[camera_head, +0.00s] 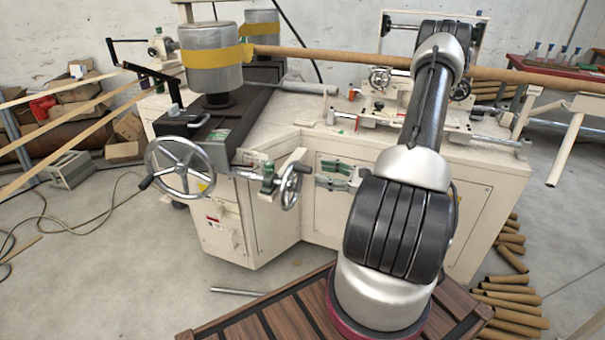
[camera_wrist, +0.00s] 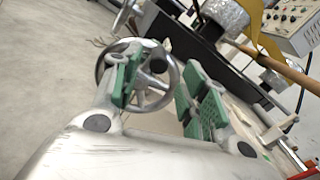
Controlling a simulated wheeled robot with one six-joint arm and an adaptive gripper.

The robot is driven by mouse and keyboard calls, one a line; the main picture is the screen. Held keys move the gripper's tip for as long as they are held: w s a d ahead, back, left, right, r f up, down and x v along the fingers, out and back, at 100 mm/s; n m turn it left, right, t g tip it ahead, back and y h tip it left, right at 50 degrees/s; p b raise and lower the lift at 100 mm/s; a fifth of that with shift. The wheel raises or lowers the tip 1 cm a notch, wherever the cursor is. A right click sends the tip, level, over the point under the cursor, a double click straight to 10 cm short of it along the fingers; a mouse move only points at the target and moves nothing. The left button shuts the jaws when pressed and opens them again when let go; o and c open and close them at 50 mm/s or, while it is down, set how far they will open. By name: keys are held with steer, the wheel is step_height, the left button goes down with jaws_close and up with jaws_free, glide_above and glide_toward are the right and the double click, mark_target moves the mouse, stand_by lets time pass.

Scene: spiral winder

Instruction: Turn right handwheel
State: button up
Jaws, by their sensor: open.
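The right handwheel (camera_head: 290,186) is the smaller metal wheel on the front of the cream machine, with a dark handle. My gripper (camera_head: 330,174) is just right of it in the head view, with green pads, open and empty. In the wrist view, a spoked metal wheel (camera_wrist: 157,66) shows beyond the open fingers of my gripper (camera_wrist: 157,78), partly hidden by the left finger. I see no clear contact between fingers and wheel. The larger left handwheel (camera_head: 180,168) stands further left with a black handle.
The cream machine body (camera_head: 228,215) fills the middle. A grey roll with a yellow band (camera_head: 210,70) stands above it, and a long brown tube (camera_head: 330,57) crosses behind my arm. Cardboard tubes (camera_head: 510,300) lie on the floor at right. Floor at front left is mostly clear.

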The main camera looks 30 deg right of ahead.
mark_target(305, 169)
steer(key=x, duration=0.7)
jaws_close()
